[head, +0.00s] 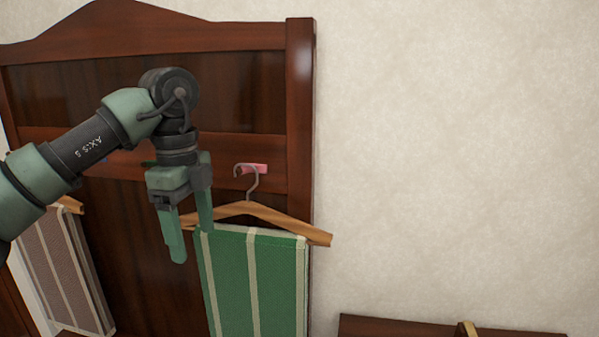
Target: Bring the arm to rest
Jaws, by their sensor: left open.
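My left arm comes in from the left in the head view. Its gripper (190,232) points down with its two green fingers apart and nothing seen between them. It is in front of the dark wooden panel (150,285), just left of a wooden hanger (289,222). One finger overlaps the hanger's left part in the picture; I cannot tell whether they touch. A green striped towel (262,283) hangs from this hanger, whose hook is at a pink peg (262,169). My right gripper is not in view.
A brown striped towel (62,270) hangs at the left, partly behind my arm. A dark wooden surface (400,328) with a light wooden item (467,329) on it shows at the bottom right. The pale wall (460,150) at the right is bare.

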